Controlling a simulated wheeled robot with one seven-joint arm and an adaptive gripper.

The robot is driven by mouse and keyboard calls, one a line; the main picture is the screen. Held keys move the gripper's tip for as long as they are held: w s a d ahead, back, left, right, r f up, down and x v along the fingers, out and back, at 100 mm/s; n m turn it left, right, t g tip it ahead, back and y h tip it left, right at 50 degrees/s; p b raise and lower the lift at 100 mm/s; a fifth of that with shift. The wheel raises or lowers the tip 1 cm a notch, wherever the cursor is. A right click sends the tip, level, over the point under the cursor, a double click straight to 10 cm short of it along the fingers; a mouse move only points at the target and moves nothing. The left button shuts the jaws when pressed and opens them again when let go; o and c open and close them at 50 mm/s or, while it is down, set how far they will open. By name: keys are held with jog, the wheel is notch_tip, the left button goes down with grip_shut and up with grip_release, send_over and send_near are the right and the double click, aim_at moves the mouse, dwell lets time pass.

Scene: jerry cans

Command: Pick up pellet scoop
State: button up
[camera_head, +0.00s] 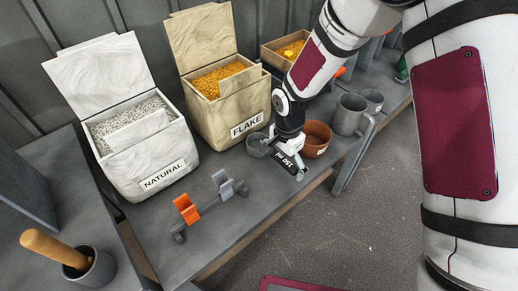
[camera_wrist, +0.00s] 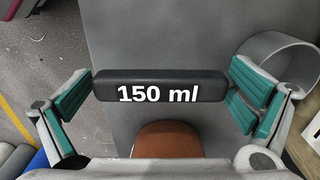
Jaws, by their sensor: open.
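The pellet scoop has a dark handle (camera_wrist: 160,90) marked "150 ml" and shows in both views. In the head view, the handle (camera_head: 288,161) slants below my gripper, with a small grey cup (camera_head: 257,147) at its upper left. In the wrist view, a grey round cup (camera_wrist: 283,58) appears at the right, partly hidden behind a finger. My gripper (camera_wrist: 162,97) is open, with one teal pad near each end of the handle. The handle lies lengthwise between the pads. I cannot tell whether the pads touch it. In the head view, my wrist partly hides the gripper.
A terracotta pot (camera_head: 316,137) and a grey mug (camera_head: 350,114) stand close right of my gripper. The "FLAKE" bin (camera_head: 245,125) and "NATURAL" bin (camera_head: 163,178) stand at the back. The bench front between is clear.

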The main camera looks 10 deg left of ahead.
jog(key=c, duration=1)
jog(key=shift+c, duration=0.2)
